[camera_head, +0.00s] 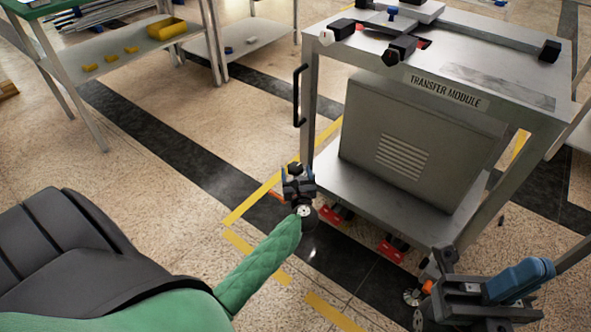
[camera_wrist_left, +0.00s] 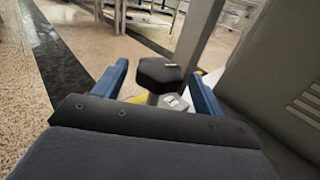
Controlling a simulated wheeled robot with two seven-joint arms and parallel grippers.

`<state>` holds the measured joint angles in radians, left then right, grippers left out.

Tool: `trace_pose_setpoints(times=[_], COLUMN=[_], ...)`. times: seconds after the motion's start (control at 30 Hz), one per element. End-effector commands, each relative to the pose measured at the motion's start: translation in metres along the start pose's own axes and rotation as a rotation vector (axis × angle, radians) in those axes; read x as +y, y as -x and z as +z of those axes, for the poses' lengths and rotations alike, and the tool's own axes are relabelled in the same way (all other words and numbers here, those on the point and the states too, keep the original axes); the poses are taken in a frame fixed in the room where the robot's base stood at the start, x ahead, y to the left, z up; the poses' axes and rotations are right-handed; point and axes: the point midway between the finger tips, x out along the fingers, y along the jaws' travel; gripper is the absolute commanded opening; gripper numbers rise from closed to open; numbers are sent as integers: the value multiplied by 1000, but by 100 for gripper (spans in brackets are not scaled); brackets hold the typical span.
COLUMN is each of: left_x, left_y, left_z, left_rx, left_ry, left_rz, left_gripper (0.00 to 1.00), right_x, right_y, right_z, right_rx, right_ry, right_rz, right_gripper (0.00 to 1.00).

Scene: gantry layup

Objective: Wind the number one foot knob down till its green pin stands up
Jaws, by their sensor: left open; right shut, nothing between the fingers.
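A black, many-sided foot knob (camera_wrist_left: 162,74) stands on a short grey stem above a pale metal plate in the left wrist view. It lies between the two blue fingers of my left gripper (camera_wrist_left: 160,84), with gaps visible on both sides. In the head view my left gripper (camera_head: 298,178) is open at the near left leg of the transfer module (camera_head: 446,91), with a dark knob top (camera_head: 294,168) at its tips. I see no green pin, and the knob's number cannot be read. My right gripper (camera_head: 535,276) is shut and empty at the lower right.
Red pedal-like parts (camera_head: 333,213) sit low along the module's near edge. A black handle (camera_head: 299,96) juts from its left side. A shelf rack with a yellow bin (camera_head: 166,28) stands at the back left. The floor left of the module is clear.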

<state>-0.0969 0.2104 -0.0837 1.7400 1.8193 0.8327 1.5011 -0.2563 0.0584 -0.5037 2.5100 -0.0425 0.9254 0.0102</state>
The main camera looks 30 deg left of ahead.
Motion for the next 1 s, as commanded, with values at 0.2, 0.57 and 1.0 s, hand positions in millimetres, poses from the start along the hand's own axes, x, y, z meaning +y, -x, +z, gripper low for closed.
trace_pose_setpoints(times=[0.2,0.57,1.0], left_x=[0,0,0], left_y=[-22,-27,-26], left_z=[0,0,0], left_rx=[-1,0,0], left_ry=[-1,-1,-1], left_rz=[-1,-1,-9], left_gripper=[71,71,26], right_x=[-1,-1,-1], right_y=[6,6,5], right_z=[1,1,1], right_rx=[-6,-9,-10], right_ry=[2,3,3], right_rz=[-6,-10,-8], right_gripper=[0,0,0])
